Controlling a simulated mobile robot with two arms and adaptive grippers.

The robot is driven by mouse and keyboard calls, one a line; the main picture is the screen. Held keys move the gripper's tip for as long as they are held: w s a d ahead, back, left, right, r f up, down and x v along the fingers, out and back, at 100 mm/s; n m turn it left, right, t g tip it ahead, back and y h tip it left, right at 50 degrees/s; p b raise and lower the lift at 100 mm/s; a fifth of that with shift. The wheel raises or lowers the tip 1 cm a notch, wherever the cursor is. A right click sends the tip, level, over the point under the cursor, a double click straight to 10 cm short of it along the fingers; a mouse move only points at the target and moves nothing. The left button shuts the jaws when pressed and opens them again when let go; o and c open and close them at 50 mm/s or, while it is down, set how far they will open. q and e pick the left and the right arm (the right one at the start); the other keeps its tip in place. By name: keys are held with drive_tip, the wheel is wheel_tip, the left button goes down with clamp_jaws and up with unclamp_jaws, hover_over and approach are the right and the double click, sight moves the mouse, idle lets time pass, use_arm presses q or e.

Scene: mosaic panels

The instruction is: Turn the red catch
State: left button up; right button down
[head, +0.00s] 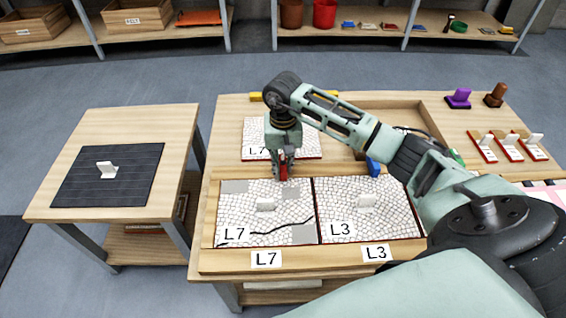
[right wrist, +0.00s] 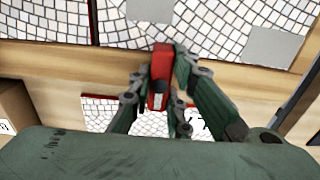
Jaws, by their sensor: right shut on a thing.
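The red catch (right wrist: 162,62) is a small upright block at the wooden frame's edge. In the right wrist view it sits between the fingers of my right gripper (right wrist: 158,98), which is shut on it. In the head view the right gripper (head: 283,170) points down at the back edge of the L7 panel (head: 275,195), and the red catch (head: 283,172) shows only partly between its fingers. The L7 panel is a pale mosaic with grey patches, a black line and a white handle. My left gripper is not in view.
The L3 panel (head: 390,220) lies to the right of L7 in the same wooden frame (head: 320,256). A blue piece (head: 373,167) stands behind L3. Another mosaic panel (head: 254,128) lies behind my gripper. A side table with a dark mat (head: 130,185) stands left, across a gap.

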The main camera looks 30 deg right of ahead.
drive_tip(key=m, duration=0.4)
drive_tip(key=shift+d, duration=0.1)
drive_tip(key=m+p, duration=0.1)
drive_tip(key=m, duration=0.4)
drive_tip(key=shift+r, duration=0.1)
drive_tip(key=m+p, duration=0.1)
drive_tip(key=m, duration=0.4)
drive_tip(key=shift+m, duration=0.4)
use_arm(q)
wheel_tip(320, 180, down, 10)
drive_tip(key=p, duration=0.1)
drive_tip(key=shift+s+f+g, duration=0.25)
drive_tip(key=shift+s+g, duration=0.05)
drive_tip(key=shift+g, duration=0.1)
use_arm(e)
drive_tip(key=shift+m, duration=1.6)
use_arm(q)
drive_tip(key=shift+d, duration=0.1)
use_arm(e)
drive_tip(key=c, duration=1.6)
unclamp_jaws()
drive_tip(key=shift+c, duration=0.2)
